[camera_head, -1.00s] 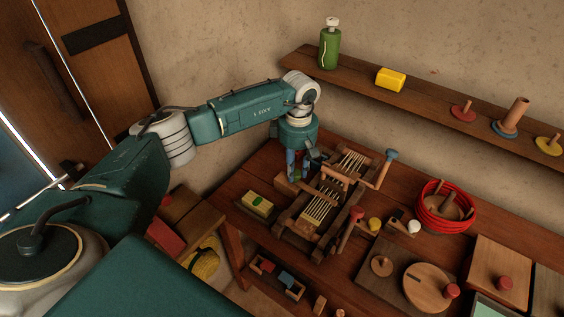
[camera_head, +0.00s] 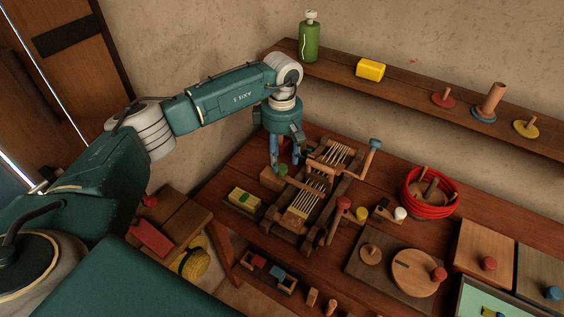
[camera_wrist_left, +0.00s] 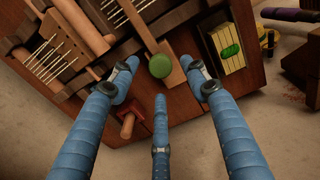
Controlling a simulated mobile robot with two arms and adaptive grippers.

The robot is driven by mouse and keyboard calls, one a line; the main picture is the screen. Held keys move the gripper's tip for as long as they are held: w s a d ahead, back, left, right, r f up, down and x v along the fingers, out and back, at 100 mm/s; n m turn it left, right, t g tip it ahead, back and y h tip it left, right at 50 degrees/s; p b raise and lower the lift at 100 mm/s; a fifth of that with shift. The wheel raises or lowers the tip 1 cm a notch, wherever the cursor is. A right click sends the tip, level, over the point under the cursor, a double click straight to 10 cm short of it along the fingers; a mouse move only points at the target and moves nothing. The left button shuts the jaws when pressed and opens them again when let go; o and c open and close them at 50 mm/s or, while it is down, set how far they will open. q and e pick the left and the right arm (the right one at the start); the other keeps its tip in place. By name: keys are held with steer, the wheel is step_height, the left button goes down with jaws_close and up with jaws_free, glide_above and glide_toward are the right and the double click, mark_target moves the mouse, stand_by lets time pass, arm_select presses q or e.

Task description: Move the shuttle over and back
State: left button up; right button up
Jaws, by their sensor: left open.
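A small wooden loom (camera_head: 318,188) with pale warp threads stands on the workbench. At its left side a flat wooden bar (camera_wrist_left: 146,27) with a green knob (camera_wrist_left: 160,66) sticks out; I take this bar for the shuttle. The green knob also shows in the head view (camera_head: 282,169). My left gripper (camera_head: 284,167) is open above the loom's left side. In the left wrist view its blue fingers (camera_wrist_left: 160,92) are spread around the knob's side of the bar, with nothing held between them. My right gripper is not in view.
A yellow block with a green oval (camera_head: 244,200) lies left of the loom. A red-handled lever (camera_head: 343,203) and blue-topped post (camera_head: 375,144) rise on its right. A red coil (camera_head: 430,192) lies farther right. A shelf (camera_head: 420,88) runs along the wall.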

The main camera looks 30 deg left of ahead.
arm_select(q)
step_height(320, 180, up, 9)
stand_by(0.3)
steer(key=shift+c, duration=0.3)
